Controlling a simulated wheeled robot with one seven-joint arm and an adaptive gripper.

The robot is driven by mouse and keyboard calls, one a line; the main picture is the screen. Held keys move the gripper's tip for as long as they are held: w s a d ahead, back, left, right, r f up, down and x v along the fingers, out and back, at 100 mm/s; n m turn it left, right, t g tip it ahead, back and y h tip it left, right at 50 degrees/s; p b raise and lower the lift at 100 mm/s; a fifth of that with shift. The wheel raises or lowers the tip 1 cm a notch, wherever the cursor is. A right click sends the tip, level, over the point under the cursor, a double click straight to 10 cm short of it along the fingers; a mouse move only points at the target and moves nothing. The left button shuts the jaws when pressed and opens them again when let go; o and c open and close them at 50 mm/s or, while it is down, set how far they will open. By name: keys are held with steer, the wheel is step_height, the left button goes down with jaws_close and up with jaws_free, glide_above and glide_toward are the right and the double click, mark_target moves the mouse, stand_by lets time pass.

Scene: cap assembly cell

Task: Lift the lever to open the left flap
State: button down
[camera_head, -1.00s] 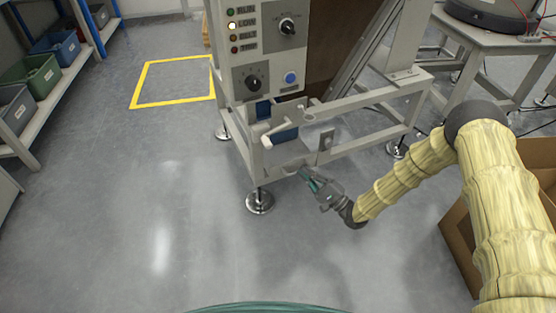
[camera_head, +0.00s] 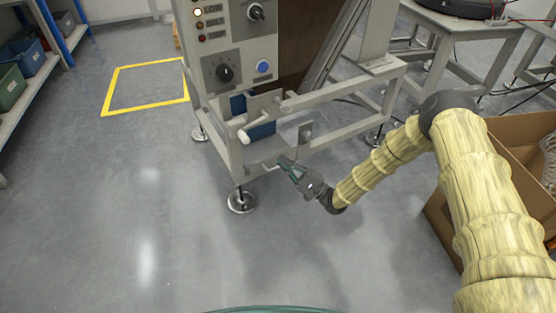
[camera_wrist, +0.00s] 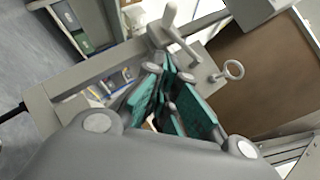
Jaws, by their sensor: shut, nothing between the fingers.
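A pale lever with a rounded grip (camera_head: 247,134) sticks out at the lower front left of the grey machine. My gripper (camera_head: 285,162) is shut and empty, low at the machine's front, below and right of the lever. In the wrist view its green fingers (camera_wrist: 168,92) lie together, with a pale T-shaped handle (camera_wrist: 172,28) just beyond them. Contact with anything cannot be told.
The control panel (camera_head: 228,60) with knobs and a blue button is above. A cardboard box (camera_head: 520,140) is at the right. The floor in front is clear.

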steer(key=w+a+r+b, duration=0.1)
steer(key=a+r+b, duration=0.3)
steer(key=a+r, duration=0.3)
steer(key=shift+a+b, duration=0.35)
steer(key=shift+a, duration=0.65)
steer(key=shift+a+r+m+t, duration=0.1)
steer(key=shift+r+m+t, duration=0.1)
steer(key=shift+m+t, duration=0.3)
